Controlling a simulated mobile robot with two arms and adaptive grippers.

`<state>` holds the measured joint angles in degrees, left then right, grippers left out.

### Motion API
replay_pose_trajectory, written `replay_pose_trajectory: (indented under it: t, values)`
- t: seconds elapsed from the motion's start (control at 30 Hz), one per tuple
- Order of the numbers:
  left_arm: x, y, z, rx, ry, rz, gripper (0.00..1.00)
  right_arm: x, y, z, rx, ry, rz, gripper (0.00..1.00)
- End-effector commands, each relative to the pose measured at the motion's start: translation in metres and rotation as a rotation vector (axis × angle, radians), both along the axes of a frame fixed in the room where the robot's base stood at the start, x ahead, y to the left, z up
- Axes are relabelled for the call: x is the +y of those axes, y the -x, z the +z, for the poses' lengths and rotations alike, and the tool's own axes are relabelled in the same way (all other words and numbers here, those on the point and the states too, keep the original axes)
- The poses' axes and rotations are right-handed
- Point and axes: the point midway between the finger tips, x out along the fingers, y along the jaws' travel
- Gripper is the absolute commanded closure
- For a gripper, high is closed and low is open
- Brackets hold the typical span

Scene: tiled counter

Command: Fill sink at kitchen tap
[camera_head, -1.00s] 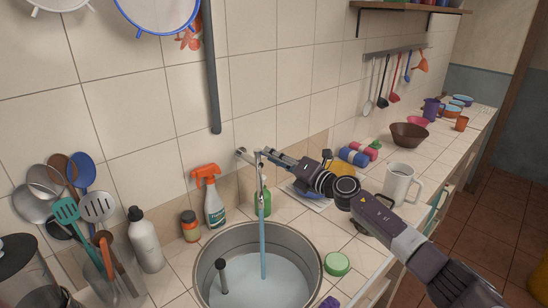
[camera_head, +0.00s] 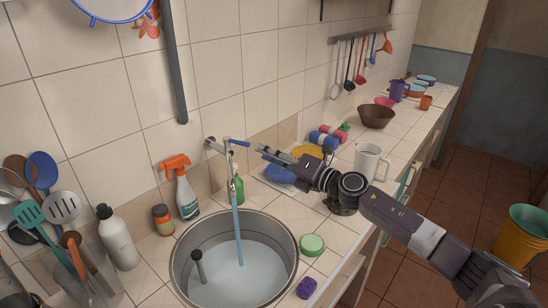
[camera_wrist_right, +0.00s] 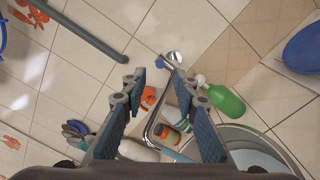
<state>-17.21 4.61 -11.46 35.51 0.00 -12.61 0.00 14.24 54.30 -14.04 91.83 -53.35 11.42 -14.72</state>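The metal wall tap (camera_head: 227,160) stands over the round steel sink (camera_head: 181,262). Its blue lever (camera_head: 239,143) points right, toward my right gripper. A blue stream of water (camera_head: 238,235) runs from the spout into water (camera_head: 255,272) in the sink. The water surface is below the rim. My right gripper (camera_head: 261,150) is just right of the tap, apart from the lever in the head view. In the right wrist view its fingers (camera_wrist_right: 160,82) are spread with nothing gripped; the tap pipe (camera_wrist_right: 153,125) shows between them. My left gripper is out of view.
A green bottle (camera_head: 239,190) is behind the spout.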

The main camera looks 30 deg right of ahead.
Motion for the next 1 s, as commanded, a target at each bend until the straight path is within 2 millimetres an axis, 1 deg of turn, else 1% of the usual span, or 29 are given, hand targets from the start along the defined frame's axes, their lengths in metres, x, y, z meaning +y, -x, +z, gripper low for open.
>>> replay_pose_trajectory:
  t: [0.1, 0.3, 1.0]
  values:
    - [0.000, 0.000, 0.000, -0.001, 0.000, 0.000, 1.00, -0.004, 0.011, -0.002, 0.003, -0.001, 0.001, 0.73]
    - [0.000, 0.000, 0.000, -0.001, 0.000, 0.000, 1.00, -0.007, 0.020, 0.000, 0.001, -0.001, 0.001, 0.73]
    - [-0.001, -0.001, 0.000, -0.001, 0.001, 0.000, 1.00, -0.008, 0.021, 0.000, 0.000, 0.000, 0.000, 0.73]
